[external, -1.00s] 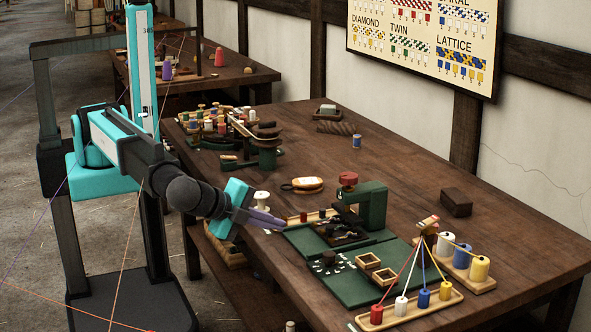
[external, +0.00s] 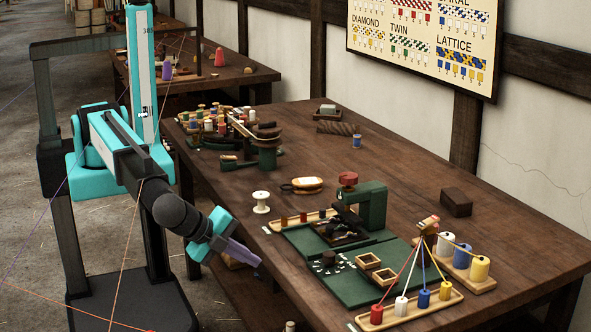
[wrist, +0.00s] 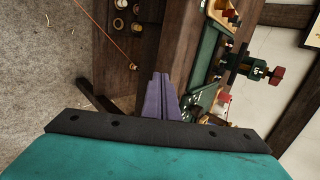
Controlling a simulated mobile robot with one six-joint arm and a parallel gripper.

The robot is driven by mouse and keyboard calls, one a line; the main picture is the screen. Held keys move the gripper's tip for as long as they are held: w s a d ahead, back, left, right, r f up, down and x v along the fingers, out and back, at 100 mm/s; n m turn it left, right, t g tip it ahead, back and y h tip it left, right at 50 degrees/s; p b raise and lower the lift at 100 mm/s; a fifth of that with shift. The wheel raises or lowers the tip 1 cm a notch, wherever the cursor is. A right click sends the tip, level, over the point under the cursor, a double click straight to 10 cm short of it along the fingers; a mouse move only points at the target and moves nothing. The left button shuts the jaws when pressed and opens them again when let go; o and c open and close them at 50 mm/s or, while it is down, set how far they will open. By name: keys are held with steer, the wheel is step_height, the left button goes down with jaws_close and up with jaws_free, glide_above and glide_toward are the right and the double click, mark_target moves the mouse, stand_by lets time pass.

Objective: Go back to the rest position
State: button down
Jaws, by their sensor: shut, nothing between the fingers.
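My gripper (external: 246,256) is at the end of my teal and grey arm, with purple fingers that lie together, shut and empty. In the external view it hangs low off the near left edge of the wooden workbench (external: 335,150), pointing down to the right. The wrist view shows the two purple fingers (wrist: 160,84) side by side with nothing between them. The bench edge and the floor are behind them there.
A white spool (external: 261,202) stands near the bench edge, close to a wooden tray of coloured pegs (external: 312,217). A green press (external: 373,206) and four-strand bobbin rack (external: 410,309) stand further right. Orange and purple threads run past my arm. Open floor lies left.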

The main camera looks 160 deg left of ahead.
steer(key=s+d+f+h, duration=0.5)
steer(key=s+d+f, duration=0.2)
steer(key=d+f, duration=0.5)
steer(key=s+d+f+h, duration=0.5)
steer(key=s+d+f, duration=0.3)
steer(key=d+f, duration=0.45)
steer(key=s+d+f+g, duration=0.1)
steer(key=s+f+g, duration=0.1)
steer(key=s+f, duration=0.6)
steer(key=s+f+g, duration=0.2)
steer(key=s+f, duration=0.6)
steer(key=s, duration=0.8)
steer(key=shift+s+d+m+g, duration=0.3)
steer(key=shift+s+d+m, duration=0.05)
steer(key=shift+m, duration=0.05)
stand_by(0.4)
